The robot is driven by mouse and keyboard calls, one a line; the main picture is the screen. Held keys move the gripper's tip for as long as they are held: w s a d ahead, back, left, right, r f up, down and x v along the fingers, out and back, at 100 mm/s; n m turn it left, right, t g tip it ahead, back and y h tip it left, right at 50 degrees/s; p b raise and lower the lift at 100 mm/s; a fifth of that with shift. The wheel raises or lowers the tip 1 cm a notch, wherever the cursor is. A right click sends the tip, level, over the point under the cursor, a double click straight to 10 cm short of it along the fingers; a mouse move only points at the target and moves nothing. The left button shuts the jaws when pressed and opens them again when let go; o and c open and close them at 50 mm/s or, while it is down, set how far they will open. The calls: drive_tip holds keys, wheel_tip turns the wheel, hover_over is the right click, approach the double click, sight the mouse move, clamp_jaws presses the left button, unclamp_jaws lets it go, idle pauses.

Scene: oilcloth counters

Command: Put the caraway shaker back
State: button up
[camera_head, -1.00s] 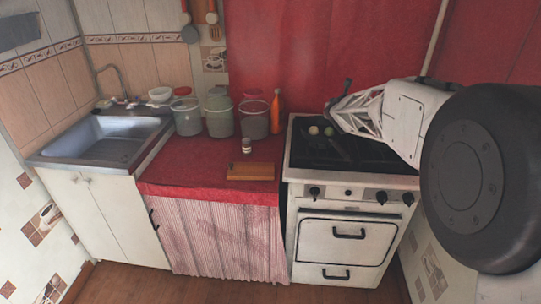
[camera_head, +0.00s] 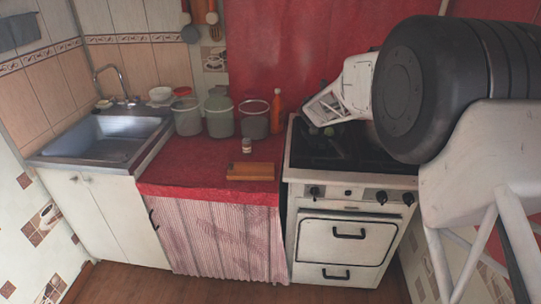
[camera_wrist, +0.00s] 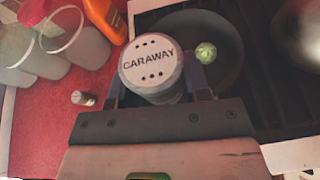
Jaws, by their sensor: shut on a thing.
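The caraway shaker (camera_wrist: 150,62) shows in the wrist view, its round pale lid lettered CARAWAY facing the camera. My gripper (camera_wrist: 158,88) is shut on its sides, one finger at the left and one at the right. Its lower body is mostly hidden under the lid and behind the gripper. It is held over the area between the red counter and the stove pan; its height cannot be told. In the head view my arm hides most of the gripper, and I cannot make out the shaker there.
A small jar (camera_head: 247,145) stands on the red counter (camera_head: 190,160) behind a wooden board (camera_head: 250,171). Large containers (camera_head: 220,122) and an orange bottle (camera_head: 277,110) line the back. The stove (camera_head: 350,165) is right; a dark pan (camera_wrist: 215,40) and green round thing (camera_wrist: 206,52) show there.

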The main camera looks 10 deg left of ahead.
drive_tip(key=w+a+f, duration=0.5)
drive_tip(key=a, duration=0.3)
drive_tip(key=h, duration=0.1)
hover_over(270, 154)
wheel_tip(270, 154, down, 9)
drive_tip(key=shift+m, duration=0.4)
drive_tip(key=shift+s+d, duration=0.1)
idle(0.4)
drive_tip(key=shift+f, duration=3.15)
drive_tip(key=shift+f, duration=1.85)
drive_tip(key=shift+f, duration=0.15)
drive_tip(key=o, duration=0.9)
